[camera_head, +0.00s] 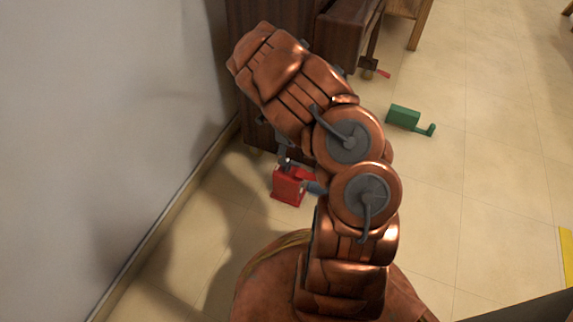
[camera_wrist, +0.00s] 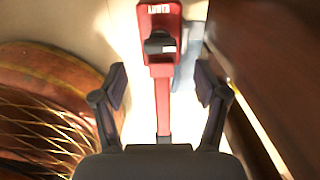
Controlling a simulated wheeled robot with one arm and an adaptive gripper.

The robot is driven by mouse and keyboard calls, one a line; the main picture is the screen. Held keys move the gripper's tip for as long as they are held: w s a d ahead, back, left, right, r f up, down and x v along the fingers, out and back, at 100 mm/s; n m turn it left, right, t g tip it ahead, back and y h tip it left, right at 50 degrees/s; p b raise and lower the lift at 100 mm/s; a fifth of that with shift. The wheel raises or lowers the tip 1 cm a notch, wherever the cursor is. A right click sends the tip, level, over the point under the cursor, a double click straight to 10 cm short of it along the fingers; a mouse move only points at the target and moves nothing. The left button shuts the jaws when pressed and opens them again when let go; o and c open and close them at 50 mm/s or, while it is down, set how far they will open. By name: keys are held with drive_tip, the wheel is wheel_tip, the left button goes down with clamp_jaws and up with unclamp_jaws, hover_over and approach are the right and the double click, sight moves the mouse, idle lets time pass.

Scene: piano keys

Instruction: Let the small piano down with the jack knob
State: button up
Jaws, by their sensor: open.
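The small piano (camera_head: 335,40) is dark brown wood and stands against the wall at the top of the head view, partly hidden by my arm. Its dark side fills the right of the wrist view (camera_wrist: 275,60). A red jack (camera_head: 290,186) is on the floor by the piano's near end. In the wrist view the red jack (camera_wrist: 160,12) carries a label and a black knob (camera_wrist: 160,43), with a red bar running down from it. My gripper (camera_wrist: 162,86) is open, its fingers on either side of the bar, below the knob and apart from it.
A green box with a crank-like arm (camera_head: 404,116) lies on the tiled floor to the right. A small red piece (camera_head: 383,73) shows by the piano's leg. The white wall (camera_head: 100,120) bounds the left side. Floor on the right is mostly clear.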

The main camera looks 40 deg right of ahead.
sight(287, 163)
drive_tip(key=shift+f+b, duration=1.05)
drive_tip(key=shift+f, duration=2.05)
drive_tip(key=shift+c, duration=0.2)
drive_tip(key=c, duration=1.1)
